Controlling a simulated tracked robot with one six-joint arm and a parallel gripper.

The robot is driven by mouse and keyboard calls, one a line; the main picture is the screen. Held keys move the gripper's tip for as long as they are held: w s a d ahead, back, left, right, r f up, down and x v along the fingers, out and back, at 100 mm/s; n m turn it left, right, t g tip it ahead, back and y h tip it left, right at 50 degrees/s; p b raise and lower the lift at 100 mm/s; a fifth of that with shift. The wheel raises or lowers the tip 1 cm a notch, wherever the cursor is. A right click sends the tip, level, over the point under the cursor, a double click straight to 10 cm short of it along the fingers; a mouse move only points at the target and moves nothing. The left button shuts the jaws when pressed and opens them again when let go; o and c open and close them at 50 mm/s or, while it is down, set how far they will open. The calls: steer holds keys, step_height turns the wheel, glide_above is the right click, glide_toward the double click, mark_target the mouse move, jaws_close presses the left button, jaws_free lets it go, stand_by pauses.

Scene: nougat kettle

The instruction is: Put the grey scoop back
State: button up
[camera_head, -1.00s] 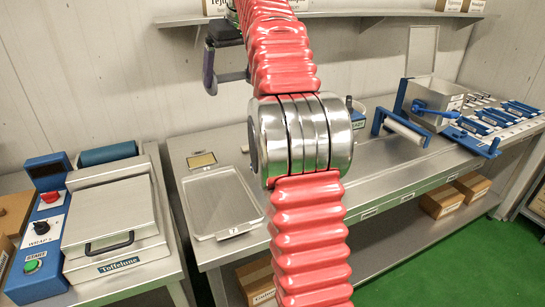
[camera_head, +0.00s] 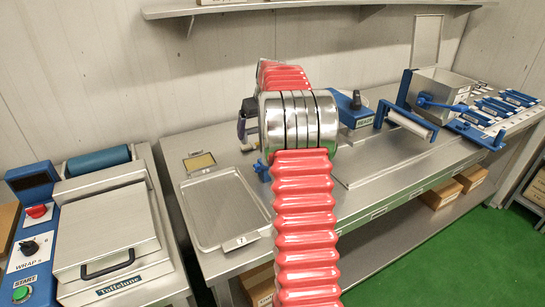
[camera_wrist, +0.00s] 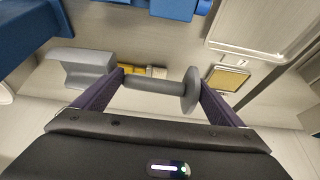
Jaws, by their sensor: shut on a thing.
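The grey scoop (camera_wrist: 157,83) lies across my gripper (camera_wrist: 160,88) in the wrist view. Its round handle, with a disc at the right end, is between the two dark fingers, and its wider grey body (camera_wrist: 80,68) sticks out beyond the left finger. My gripper is shut on it. In the head view my gripper (camera_head: 243,122) is largely hidden behind my red arm and silver joint, and only a dark finger shows at the left. The scoop cannot be made out there.
A metal tray (camera_head: 183,191) labelled 7 and a small yellow pad (camera_head: 199,161) lie on the steel bench left of my arm. A blue box (camera_head: 352,110) is behind my arm. A wrapping machine (camera_head: 108,240) stands at the left. A wall shelf (camera_head: 330,10) runs above.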

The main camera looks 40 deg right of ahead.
steer(key=shift+s+d, duration=0.35)
steer(key=shift+d, duration=0.05)
steer(key=shift+f, duration=3.1)
steer(key=shift+f, duration=1.85)
steer(key=shift+f, duration=0.1)
steer(key=o, duration=1.5)
